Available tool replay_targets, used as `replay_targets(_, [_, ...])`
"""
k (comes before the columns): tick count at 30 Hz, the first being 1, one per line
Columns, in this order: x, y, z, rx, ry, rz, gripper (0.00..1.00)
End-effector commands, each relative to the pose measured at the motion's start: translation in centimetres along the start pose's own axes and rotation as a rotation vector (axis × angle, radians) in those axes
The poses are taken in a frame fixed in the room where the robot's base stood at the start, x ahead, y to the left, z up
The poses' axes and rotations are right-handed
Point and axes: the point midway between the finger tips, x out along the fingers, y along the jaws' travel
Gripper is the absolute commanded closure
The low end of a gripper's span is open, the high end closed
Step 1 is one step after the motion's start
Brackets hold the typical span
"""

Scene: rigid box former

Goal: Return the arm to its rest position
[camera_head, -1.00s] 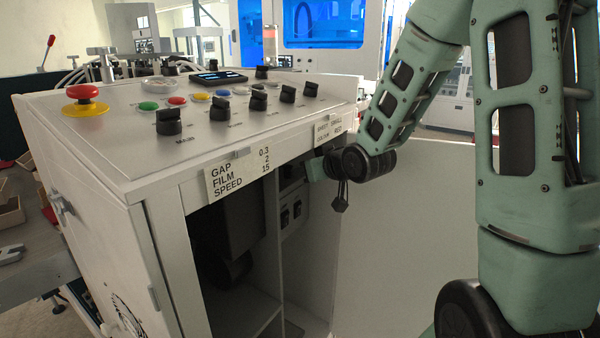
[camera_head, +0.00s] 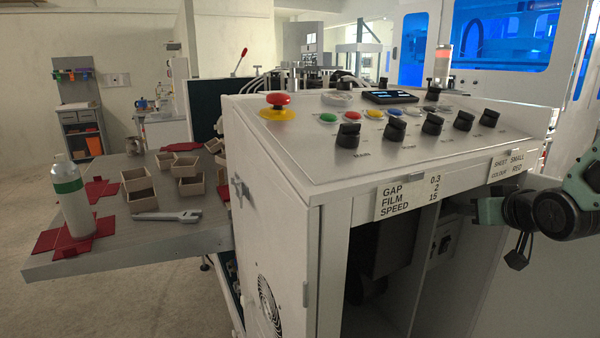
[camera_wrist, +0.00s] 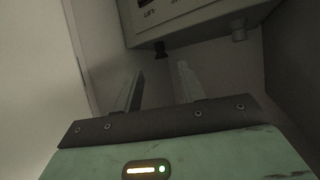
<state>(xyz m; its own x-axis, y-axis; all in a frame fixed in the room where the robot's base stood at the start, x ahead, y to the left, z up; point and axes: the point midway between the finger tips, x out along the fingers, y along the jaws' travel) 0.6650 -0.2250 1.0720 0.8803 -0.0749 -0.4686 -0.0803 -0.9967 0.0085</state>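My arm's end shows at the right edge of the head view, in front of the control cabinet (camera_head: 285,165). Its green and black wrist is close to the cabinet's front, just below the "SHEET SMALL, COLOUR RED" label (camera_head: 508,165). My gripper's fingers cannot be made out there. In the wrist view, my gripper (camera_wrist: 158,85) has its two fingers apart with nothing between them. A pale panel with dark lettering (camera_wrist: 185,15) and small dark knobs lies ahead of the fingers.
The cabinet top carries a red emergency button (camera_head: 278,103), coloured buttons and several black knobs. Its front opening is below. On the left, a grey table (camera_head: 130,250) holds a bottle (camera_head: 70,195), small open boxes (camera_head: 188,182), red sheets and a wrench (camera_head: 168,215). Floor beyond is clear.

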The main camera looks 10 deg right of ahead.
Motion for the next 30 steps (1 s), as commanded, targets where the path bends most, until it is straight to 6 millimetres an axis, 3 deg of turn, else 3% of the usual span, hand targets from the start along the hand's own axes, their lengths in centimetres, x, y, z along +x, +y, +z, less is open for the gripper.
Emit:
replay_targets(5, [-0.9,-2.7,3.6,-0.027,-0.21,-0.001,0.6])
replay_targets(12, [-4.7,-6.3,9.4,-0.048,-0.559,-0.014,0.6])
replay_targets(21, [-10.2,-9.9,13.7,-0.069,-0.865,-0.068,0.6])
replay_targets(26, [-12.5,-15.6,14.1,-0.208,-0.899,-0.185,0.6])
replay_targets(30, [-15.8,-20.3,15.1,-0.345,-0.938,-0.286,0.6])
